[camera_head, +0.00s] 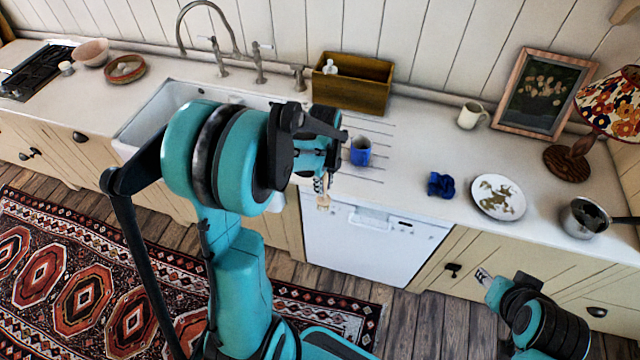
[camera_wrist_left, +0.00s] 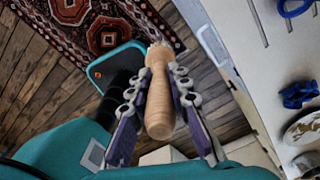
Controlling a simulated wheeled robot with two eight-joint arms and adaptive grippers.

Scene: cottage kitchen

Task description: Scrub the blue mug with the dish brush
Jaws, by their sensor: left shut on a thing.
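The blue mug (camera_head: 361,151) stands upright on the grooved part of the white counter, right of the sink. Its blue rim shows at the top right of the left wrist view (camera_wrist_left: 293,9). My left gripper (camera_head: 320,183) is shut on the wooden handle of the dish brush (camera_wrist_left: 159,98), whose bristles point away from the wrist. In the head view only a small pale part of the brush (camera_head: 324,202) shows below the fingers, in front of the counter edge and left of the mug, apart from it. My right gripper (camera_head: 487,277) is low at the right; its fingers are unclear.
A crumpled blue cloth (camera_head: 440,185), a stained plate (camera_head: 498,197) and a metal pot (camera_head: 585,217) lie right of the mug. A wooden box (camera_head: 352,84) stands behind it, a cream mug (camera_head: 470,115) farther right. The white sink (camera_head: 150,112) is left, partly behind my arm.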

